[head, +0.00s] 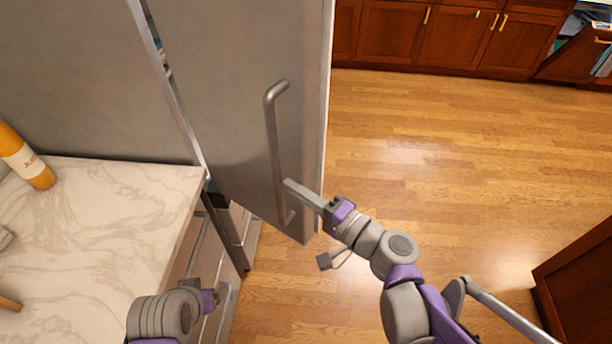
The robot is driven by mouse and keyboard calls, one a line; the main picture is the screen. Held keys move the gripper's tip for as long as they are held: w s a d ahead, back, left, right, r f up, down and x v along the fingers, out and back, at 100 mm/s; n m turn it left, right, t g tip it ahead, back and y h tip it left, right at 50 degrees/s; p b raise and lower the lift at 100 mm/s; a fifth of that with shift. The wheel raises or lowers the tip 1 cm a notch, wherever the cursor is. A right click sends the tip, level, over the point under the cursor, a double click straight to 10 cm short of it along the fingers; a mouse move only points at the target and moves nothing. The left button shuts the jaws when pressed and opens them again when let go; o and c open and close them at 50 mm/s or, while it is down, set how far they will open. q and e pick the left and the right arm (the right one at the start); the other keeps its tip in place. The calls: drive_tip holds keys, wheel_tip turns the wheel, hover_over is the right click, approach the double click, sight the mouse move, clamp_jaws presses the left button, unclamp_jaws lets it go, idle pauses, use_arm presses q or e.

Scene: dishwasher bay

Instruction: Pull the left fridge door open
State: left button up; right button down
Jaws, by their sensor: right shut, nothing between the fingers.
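The grey fridge door (225,90) stands in the upper middle, with a narrow gap along its left edge through which small things show inside. Its long vertical bar handle (272,140) is near the door's right edge. My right gripper (289,187) is shut with nothing between its fingers. Its tip is at the lower part of the handle, over or against the bar; whether it touches I cannot tell. My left gripper (222,297) is low in the view beside the counter's front; its fingers are too unclear to tell open or shut.
A marble counter (110,220) fills the left, with an orange bottle (25,160) on it and drawers below. Wooden cabinets (430,35) line the back, and a brown cabinet edge (580,285) is at lower right. The wooden floor (450,150) between is clear.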

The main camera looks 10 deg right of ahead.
drive_tip(key=shift+s+a, duration=0.4)
drive_tip(key=shift+a, duration=0.05)
idle(0.5)
